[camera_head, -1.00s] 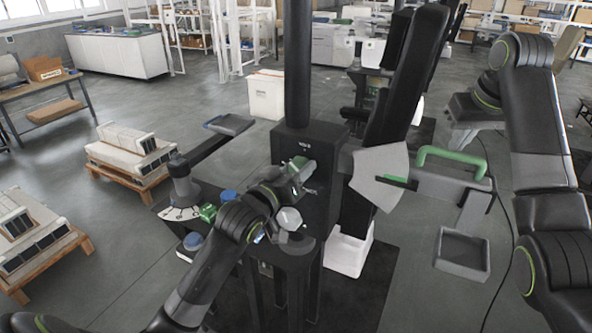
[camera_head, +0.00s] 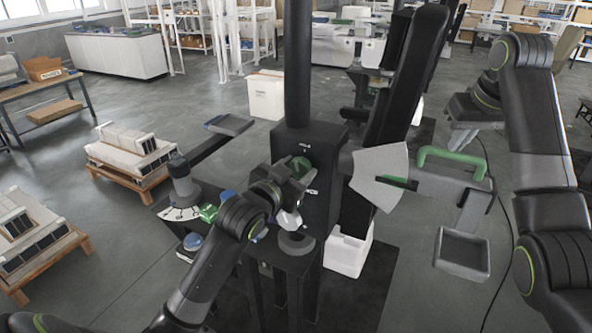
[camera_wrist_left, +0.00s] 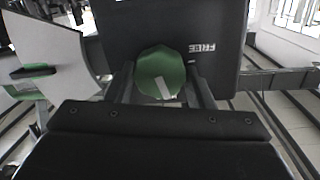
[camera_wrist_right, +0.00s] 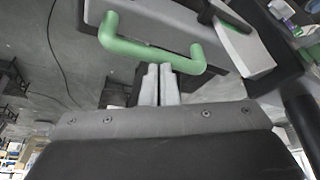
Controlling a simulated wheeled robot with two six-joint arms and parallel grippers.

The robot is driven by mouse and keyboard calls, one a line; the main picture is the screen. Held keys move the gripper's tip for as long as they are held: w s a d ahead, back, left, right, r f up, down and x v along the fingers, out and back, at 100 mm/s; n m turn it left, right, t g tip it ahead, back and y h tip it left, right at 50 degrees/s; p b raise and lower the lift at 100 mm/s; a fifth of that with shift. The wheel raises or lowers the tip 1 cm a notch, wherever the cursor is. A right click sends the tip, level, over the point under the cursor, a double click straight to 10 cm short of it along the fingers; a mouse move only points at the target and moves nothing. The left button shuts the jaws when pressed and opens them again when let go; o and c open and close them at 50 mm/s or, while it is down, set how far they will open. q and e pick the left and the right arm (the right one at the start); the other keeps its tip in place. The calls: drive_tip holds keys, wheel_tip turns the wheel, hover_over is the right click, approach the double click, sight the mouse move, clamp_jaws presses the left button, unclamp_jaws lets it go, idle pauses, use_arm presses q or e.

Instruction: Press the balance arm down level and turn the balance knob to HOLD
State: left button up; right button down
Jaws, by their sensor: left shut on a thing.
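The green balance knob (camera_wrist_left: 161,72) sits on the dark column box (camera_head: 320,205), with a FREE label (camera_wrist_left: 202,48) beside it. A pale stripe shows at the knob's lower edge in the left wrist view. My left gripper (camera_head: 298,178) is shut on the knob, one finger on each side. The balance arm (camera_head: 440,185) reaches right from a pale sector plate (camera_head: 378,172) and carries a green handle (camera_head: 452,160). My right gripper (camera_head: 456,142) is shut and empty right by the handle. Its fingers (camera_wrist_right: 158,82) overlap the handle in the right wrist view; contact is unclear.
A grey tray (camera_head: 462,252) hangs under the arm's right end. A small bench with a dial lever (camera_head: 182,185) and a blue button (camera_head: 193,241) stands left of the column. A white bin (camera_head: 266,95) is behind. Pallets stand at left.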

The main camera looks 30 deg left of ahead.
use_arm(q)
drive_tip(key=shift+m, duration=1.2)
use_arm(e)
drive_tip(key=shift+f, duration=0.1)
use_arm(q)
drive_tip(key=o, duration=1)
drive_tip(key=shift+d, duration=0.1)
drive_tip(key=s, duration=1.2)
drive_tip(key=shift+a+r, duration=0.4)
drive_tip(key=shift+r, duration=0.15)
